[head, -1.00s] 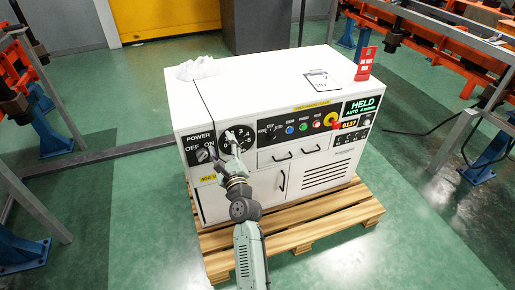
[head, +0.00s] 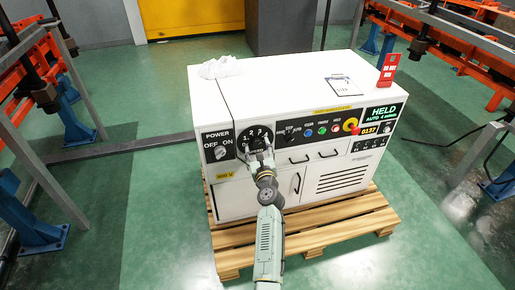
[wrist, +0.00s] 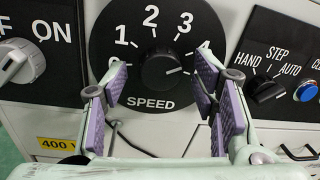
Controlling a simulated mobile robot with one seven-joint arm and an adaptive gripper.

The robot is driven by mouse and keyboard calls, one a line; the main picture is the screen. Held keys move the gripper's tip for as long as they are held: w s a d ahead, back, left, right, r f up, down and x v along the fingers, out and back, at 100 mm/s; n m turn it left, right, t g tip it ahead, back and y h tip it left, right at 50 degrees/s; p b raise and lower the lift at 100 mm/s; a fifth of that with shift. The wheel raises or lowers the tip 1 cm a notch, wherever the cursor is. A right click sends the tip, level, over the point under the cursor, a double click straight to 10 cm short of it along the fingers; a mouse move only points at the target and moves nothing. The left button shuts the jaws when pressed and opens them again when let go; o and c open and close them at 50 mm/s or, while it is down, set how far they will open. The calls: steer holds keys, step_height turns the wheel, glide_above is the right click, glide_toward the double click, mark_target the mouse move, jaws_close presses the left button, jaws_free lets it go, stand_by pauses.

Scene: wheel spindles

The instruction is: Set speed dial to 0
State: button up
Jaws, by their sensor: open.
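The speed dial (wrist: 158,69) is a black knob on a round black plate marked SPEED, with 1, 2 and 3 readable. Its white pointer mark is on the right side and points right and slightly down, towards a mark partly hidden by my right finger. The 0 is not readable; my left finger covers part of the plate's left side. The dial plate also shows in the head view (head: 246,134). My gripper (wrist: 160,84) is open, its purple-padded fingers to either side of the knob with visible gaps. In the head view, my gripper (head: 262,157) is at the plate's lower right.
The power switch (wrist: 19,61) is left of the dial, and the hand/step/auto selector (wrist: 266,89) is to its right. Coloured buttons (head: 322,131) sit further right on the white cabinet (head: 280,88), which stands on a wooden pallet (head: 345,232). Drawer and door handles project below the panel.

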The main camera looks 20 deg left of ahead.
steer(key=shift+w+a, duration=0.15)
steer(key=shift+w, duration=0.05)
steer(key=c, duration=1.2)
